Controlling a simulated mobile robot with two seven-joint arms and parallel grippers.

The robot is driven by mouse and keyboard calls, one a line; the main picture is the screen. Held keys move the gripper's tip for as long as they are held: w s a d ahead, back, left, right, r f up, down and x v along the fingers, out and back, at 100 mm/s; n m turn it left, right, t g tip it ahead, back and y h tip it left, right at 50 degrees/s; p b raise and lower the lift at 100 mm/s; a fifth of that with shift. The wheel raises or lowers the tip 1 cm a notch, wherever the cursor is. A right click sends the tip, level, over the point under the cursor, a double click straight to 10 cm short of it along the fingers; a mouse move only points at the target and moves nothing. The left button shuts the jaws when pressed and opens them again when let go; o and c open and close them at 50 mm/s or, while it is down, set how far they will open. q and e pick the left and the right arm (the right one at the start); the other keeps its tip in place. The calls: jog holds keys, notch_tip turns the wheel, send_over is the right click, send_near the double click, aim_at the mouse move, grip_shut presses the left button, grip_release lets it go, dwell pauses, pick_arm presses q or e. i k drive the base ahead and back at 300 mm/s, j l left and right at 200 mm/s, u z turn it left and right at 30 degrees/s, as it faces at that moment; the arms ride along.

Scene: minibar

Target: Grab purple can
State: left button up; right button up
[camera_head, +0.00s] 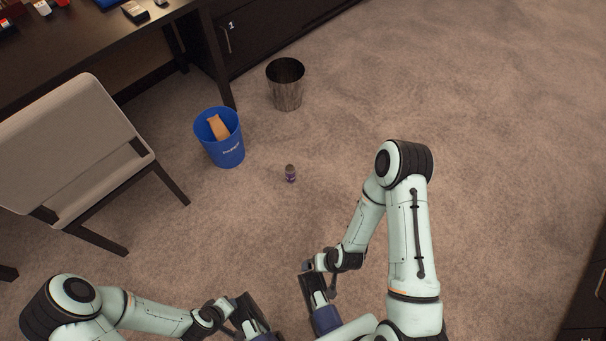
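A small purple can (290,174) stands on the carpet near the middle of the camera_head view, with a brownish top. My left gripper (252,318) is at the bottom of the view, well below the can and apart from it. My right gripper (314,292) is a little to its right, also apart from the can. Both grippers are seen from above and are small and dark; whether their fingers are open or shut is not clear. Nothing hides the can.
A blue bin (228,152) with an orange-brown item (218,127) inside stands left of the can. A dark metallic bin (287,92) stands behind it. A chair (72,145) and a dark desk (85,55) are at the left. Carpet at the right is clear.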

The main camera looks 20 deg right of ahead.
aim_at(290, 169)
jog(key=z, duration=0.7)
jog(key=i+j+u, duration=0.1)
jog(key=i+u, duration=0.2)
jog(key=i, duration=0.35)
jog(key=i+l+u, duration=0.1)
jog(key=i+u, duration=0.25)
jog(key=i, duration=0.3)
